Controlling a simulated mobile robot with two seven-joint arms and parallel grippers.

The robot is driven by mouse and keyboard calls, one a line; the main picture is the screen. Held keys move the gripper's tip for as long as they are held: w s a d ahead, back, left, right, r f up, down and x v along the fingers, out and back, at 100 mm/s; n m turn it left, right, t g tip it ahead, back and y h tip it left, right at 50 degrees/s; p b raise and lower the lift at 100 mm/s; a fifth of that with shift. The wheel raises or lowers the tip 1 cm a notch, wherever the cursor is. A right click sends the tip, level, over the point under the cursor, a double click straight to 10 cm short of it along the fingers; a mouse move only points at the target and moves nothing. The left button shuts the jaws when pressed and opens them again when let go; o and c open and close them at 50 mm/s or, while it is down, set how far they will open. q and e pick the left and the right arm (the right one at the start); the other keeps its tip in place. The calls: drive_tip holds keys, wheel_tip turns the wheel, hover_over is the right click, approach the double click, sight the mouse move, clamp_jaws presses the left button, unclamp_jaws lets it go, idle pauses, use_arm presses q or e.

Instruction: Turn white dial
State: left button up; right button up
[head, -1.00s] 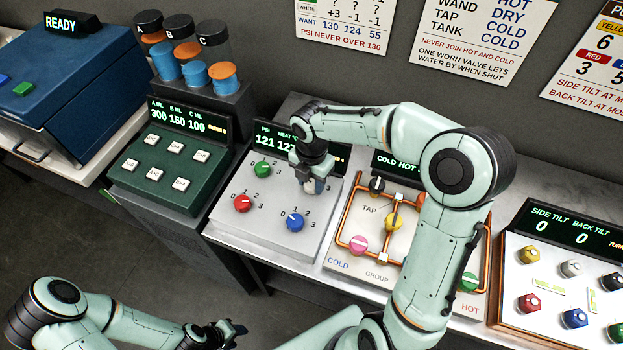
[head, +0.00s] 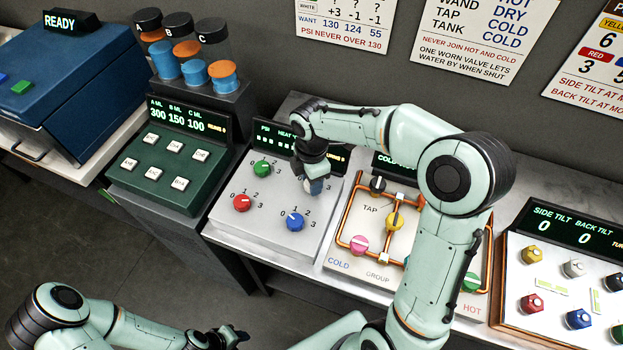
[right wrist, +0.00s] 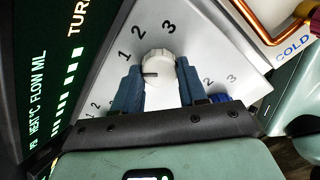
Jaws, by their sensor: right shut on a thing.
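The white dial (right wrist: 158,62) sits on the light grey panel (head: 262,222) with the red, green and blue dials. My right gripper (right wrist: 160,82) is shut on it, with one blue finger at each side. In the wrist view the dial's dark mark points left, below the numeral 1, toward a finger; any numeral there is hidden. In the head view my right gripper (head: 314,184) covers most of the white dial. My left gripper (head: 228,337) is at the bottom edge, dark and small, away from the panels.
The red (head: 241,203), green (head: 262,169) and blue dials (head: 295,222) are close by. A copper-pipe panel (head: 345,240) stands to the right, a green button panel (head: 165,165) to the left. A display (head: 275,138) rises behind the dials.

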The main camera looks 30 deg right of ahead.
drive_tip(key=m, duration=0.4)
drive_tip(key=shift+m+b, duration=0.3)
drive_tip(key=m, duration=0.5)
drive_tip(key=shift+w+b, duration=0.1)
drive_tip(key=shift+b, duration=0.2)
drive_tip(key=m, duration=0.5)
drive_tip(key=shift+d+m, duration=0.1)
drive_tip(key=shift+m, duration=0.3)
use_arm(q)
drive_tip(key=shift+s+f+b, duration=0.5)
drive_tip(key=shift+s+f, duration=0.95)
drive_tip(key=shift+f, duration=0.1)
use_arm(e)
drive_tip(key=shift+r+m, duration=0.1)
drive_tip(key=shift+m, duration=2.5)
drive_tip(key=o, duration=1.1)
drive_tip(key=shift+c, duration=0.2)
